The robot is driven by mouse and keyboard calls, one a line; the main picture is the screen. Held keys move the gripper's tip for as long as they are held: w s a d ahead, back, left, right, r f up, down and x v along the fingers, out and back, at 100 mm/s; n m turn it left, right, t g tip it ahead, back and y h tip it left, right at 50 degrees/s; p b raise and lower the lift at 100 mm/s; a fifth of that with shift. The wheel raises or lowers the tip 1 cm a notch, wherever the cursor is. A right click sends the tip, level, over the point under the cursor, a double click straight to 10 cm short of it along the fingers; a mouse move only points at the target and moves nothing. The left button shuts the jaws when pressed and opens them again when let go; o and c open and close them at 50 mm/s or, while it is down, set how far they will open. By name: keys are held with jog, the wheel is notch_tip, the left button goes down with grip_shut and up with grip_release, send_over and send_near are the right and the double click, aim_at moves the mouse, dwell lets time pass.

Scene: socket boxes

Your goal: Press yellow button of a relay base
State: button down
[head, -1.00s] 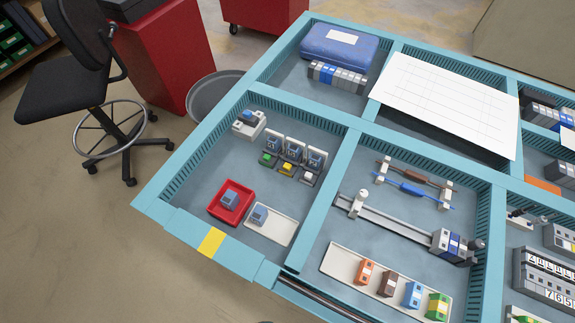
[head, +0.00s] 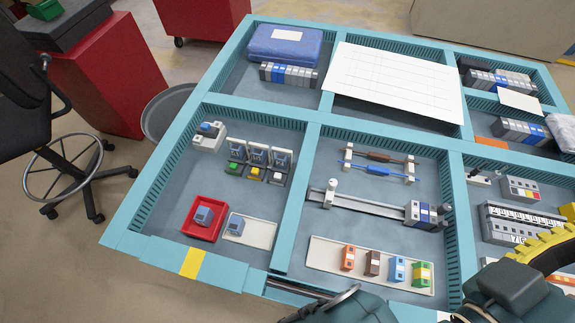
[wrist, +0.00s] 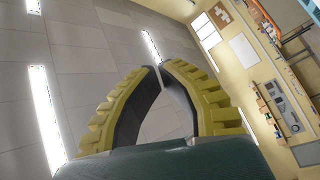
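Three relay bases stand in a row in the left compartment of the blue tray frame in the head view. The middle relay base (head: 258,155) has a yellow button (head: 253,172) at its front. The base to its left has a green button (head: 234,167), and the one to its right has a white button (head: 276,177). My gripper (wrist: 160,66) has yellow ribbed fingers, whose tips meet with nothing held between them. In the head view part of it shows at the lower right, well away from the relay bases. The wrist view shows ceiling and wall, no relay base.
A red tray (head: 191,230) and a white tray (head: 262,240), each holding a grey-blue block, lie in front of the relay bases. A grey-white device (head: 208,137) stands to their left. Blue dividers (head: 297,185) border the compartment. A rail (head: 375,207) lies to the right.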

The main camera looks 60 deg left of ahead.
jog(key=w+a+f+n+g+y+p, duration=0.3)
jog(key=a+f+n+g+p, duration=0.15)
jog(key=a+f+n, duration=0.5)
jog(key=w+a+f+n+g+y+p, duration=0.25)
jog(key=a+f+n+p, duration=0.4)
jog(key=a, duration=0.65)
jog(key=n+g+y+p, duration=0.2)
jog(key=n+g+p, duration=0.7)
jog(key=p, duration=0.4)
send_over(255, 158)
jog(key=s+d, duration=0.1)
notch_tip(255, 158, down, 8)
jog(key=n+t, duration=0.1)
jog(key=shift+s+d+f, duration=0.2)
jog(key=shift+f+b, duration=0.1)
jog(key=shift+b, duration=0.2)
notch_tip(255, 158, down, 9)
jog(key=b, duration=0.8)
jog(key=shift+r, duration=0.2)
